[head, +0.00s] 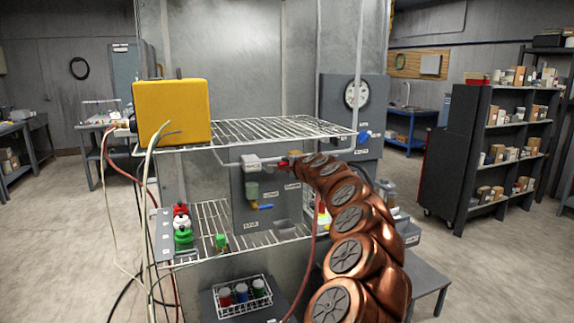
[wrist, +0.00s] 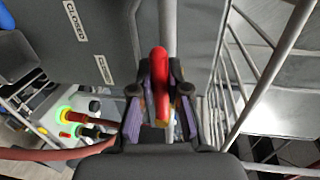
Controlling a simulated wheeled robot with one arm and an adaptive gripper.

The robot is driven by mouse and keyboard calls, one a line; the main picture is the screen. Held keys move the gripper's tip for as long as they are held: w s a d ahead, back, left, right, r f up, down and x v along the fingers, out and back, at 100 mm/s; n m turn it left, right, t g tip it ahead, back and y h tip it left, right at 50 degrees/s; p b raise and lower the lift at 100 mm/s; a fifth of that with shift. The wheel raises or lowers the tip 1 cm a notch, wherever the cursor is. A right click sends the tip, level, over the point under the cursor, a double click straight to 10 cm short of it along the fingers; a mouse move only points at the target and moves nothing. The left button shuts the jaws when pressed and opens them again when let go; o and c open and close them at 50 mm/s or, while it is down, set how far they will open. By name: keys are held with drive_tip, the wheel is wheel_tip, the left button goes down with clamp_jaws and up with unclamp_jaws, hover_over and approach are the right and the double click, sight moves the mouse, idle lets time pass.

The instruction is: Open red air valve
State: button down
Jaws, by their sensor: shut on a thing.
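The red air valve's handle (wrist: 160,66) is upright in the wrist view, between the two fingers of my gripper (wrist: 160,105). The fingers are shut on it from both sides. A yellowish part shows below the red between the fingers. In the head view a small bit of red (head: 284,163) shows at the end of my copper-coloured arm, under the upper wire shelf. The arm hides most of the valve and my gripper there. A grey panel (wrist: 105,35) with CLOSED labels is at the left in the wrist view.
The upper wire shelf (head: 270,131) lies just above the arm's end, with a yellow box (head: 172,112) on its left. A blue-handled valve (head: 264,207) is on the panel below. A red hose (head: 313,245) hangs beside my arm. Wire bars (wrist: 262,75) are close at the right.

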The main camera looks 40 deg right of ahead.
drive_tip(key=c, duration=1.4)
unclamp_jaws()
drive_tip(key=shift+s+d+r, duration=0.1)
drive_tip(key=shift+d, duration=0.1)
drive_tip(key=shift+o, duration=1.3)
drive_tip(key=shift+a, duration=0.1)
drive_tip(key=v, duration=1.2)
